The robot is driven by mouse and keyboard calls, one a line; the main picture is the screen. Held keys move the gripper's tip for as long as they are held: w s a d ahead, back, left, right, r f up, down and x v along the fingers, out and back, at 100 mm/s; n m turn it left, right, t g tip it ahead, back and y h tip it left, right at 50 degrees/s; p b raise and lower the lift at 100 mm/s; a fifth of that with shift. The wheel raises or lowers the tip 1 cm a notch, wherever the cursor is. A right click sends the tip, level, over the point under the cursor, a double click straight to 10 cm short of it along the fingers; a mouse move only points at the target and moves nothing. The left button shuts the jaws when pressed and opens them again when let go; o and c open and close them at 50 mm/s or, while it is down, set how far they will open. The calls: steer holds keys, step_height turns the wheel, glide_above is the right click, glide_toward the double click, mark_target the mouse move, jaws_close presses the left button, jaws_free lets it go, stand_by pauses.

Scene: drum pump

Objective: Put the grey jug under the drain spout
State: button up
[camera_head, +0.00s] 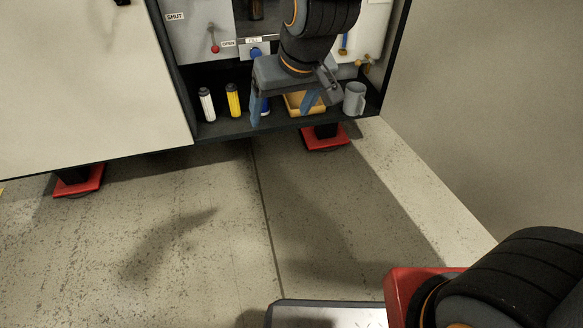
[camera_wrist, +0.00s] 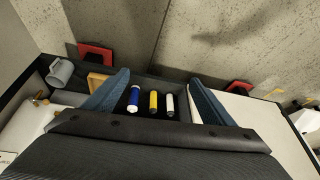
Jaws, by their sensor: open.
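The grey jug (camera_head: 354,98) stands upright at the right end of the dark shelf (camera_head: 230,127). In the wrist view the jug (camera_wrist: 60,72) is at the far left, outside my fingers. A brass fitting (camera_head: 366,63), apparently the drain spout, is on the panel above and slightly right of the jug. It also shows in the wrist view (camera_wrist: 41,98). I cannot tell whether the jug is directly below it. My gripper (camera_head: 281,117) is open and empty, left of the jug, in front of the shelf. Its blue fingers (camera_wrist: 158,77) are spread wide.
White (camera_head: 207,104), yellow (camera_head: 233,100) and blue (camera_wrist: 134,98) cylinders stand on the shelf. A yellow tray (camera_head: 297,104) lies between the blue cylinder and the jug. A red-handled lever (camera_head: 214,46) is on the panel. The cabinet side wall bounds the right. The floor in front is clear.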

steer(key=s+d+r+g, duration=0.1)
steer(key=s+r+g, duration=0.1)
steer(key=s, duration=0.7)
steer(key=s+d+r+n+g, duration=0.1)
steer(key=s+r+g, duration=0.1)
steer(key=s, duration=0.8)
steer(key=shift+s+d+n+h, duration=0.3)
steer(key=shift+d+h, duration=0.1)
steer(key=shift+w, duration=0.1)
